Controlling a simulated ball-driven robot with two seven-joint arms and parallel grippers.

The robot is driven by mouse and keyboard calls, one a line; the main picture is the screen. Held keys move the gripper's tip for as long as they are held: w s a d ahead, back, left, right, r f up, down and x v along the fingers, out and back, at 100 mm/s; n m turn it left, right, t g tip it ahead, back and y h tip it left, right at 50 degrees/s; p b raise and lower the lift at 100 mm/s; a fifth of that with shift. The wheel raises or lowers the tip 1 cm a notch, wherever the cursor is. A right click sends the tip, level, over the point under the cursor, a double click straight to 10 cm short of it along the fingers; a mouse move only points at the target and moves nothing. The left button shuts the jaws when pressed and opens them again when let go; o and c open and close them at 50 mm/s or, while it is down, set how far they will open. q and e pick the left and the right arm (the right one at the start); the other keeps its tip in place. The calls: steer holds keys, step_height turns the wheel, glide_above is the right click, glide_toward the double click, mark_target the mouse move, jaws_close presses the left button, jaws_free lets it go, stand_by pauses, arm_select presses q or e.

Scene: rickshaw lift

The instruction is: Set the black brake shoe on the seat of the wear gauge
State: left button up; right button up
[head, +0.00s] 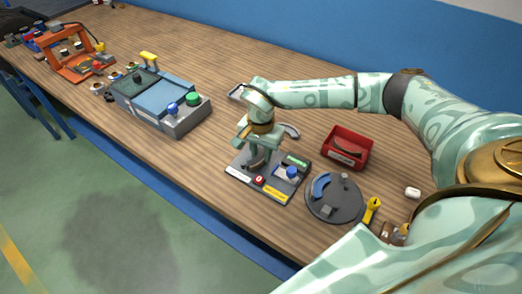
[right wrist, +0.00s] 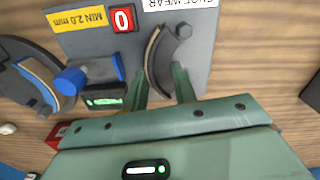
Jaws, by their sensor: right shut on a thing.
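The wear gauge (head: 239,166) is a grey plate with a yellow label, a red zero button, a blue knob and a green-lit display. It also fills the upper part of the right wrist view (right wrist: 204,52). The black brake shoe (right wrist: 156,62), a dark curved piece with a tan lining, stands over the plate beside a dark round post. My right gripper (right wrist: 160,88) is shut on the shoe's near end, low over the gauge. Whether the shoe touches the seat cannot be told. My left gripper is not in view.
A red bin (head: 360,160) with a dark shoe in it stands right of the gauge. A round grey plate (head: 345,211) with a blue shoe is close by, with a yellow tool (head: 372,208) beside it. A blue-grey machine (head: 160,100) stands left; bare wood lies between.

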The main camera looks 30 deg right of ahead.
steer(key=shift+p, duration=0.3)
stand_by(0.5)
steer(key=shift+f, duration=0.35)
stand_by(1.1)
steer(key=o, duration=1.5)
steer(key=shift+o, duration=0.2)
steer(key=shift+r+p, duration=3.3)
steer(key=shift+r, duration=0.25)
steer(key=shift+f, duration=0.1)
